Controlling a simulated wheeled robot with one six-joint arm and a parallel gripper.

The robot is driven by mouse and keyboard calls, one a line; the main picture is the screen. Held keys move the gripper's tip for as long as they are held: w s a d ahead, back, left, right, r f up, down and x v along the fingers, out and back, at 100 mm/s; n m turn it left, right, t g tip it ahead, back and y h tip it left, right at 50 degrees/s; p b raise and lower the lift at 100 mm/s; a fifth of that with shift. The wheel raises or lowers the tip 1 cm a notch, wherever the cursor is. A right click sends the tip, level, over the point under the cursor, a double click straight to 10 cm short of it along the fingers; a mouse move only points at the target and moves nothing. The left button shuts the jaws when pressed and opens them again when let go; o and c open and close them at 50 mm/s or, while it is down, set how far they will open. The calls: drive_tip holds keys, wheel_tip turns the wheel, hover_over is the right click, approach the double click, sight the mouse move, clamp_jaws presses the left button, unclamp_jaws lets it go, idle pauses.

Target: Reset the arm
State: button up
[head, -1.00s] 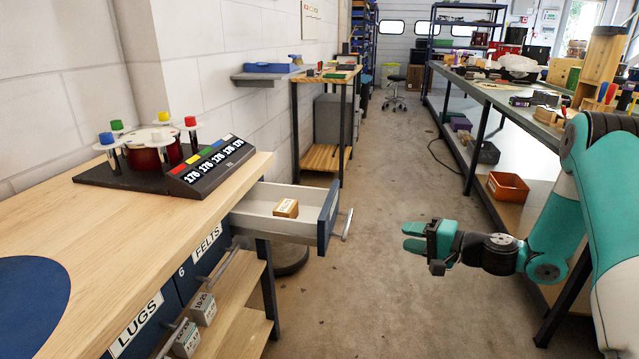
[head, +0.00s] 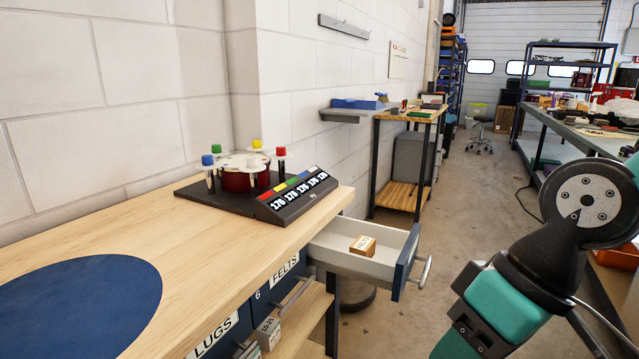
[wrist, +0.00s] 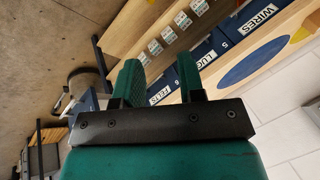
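My arm (head: 510,300) fills the lower right of the head view, bent at a large dark joint, with its far end cut off by the bottom edge. In the wrist view, my gripper (wrist: 158,72) shows two green fingers standing apart with nothing between them. It is clear of the bench, whose labelled drawer fronts show beyond the fingers. In the head view, an open drawer (head: 345,259) juts from the bench's end, with a small brown box (head: 363,245) inside.
The wooden bench (head: 200,230) carries a blue round mat (head: 80,305), a red drum on a dark stand (head: 237,180) and a numbered display (head: 297,194). A small wooden table (head: 405,195) stands behind. Floor is clear right of the drawer; a long workbench (head: 570,140) lies farther right.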

drive_tip(key=s+r+h+p, duration=0.1)
drive_tip(key=s+r+p, duration=0.2)
drive_tip(key=r+p, duration=1.1)
drive_tip(key=shift+s+d+r+n+p, duration=0.3)
drive_tip(key=shift+d+r, duration=0.1)
drive_tip(key=shift+r, duration=0.25)
drive_tip(key=shift+s, duration=0.1)
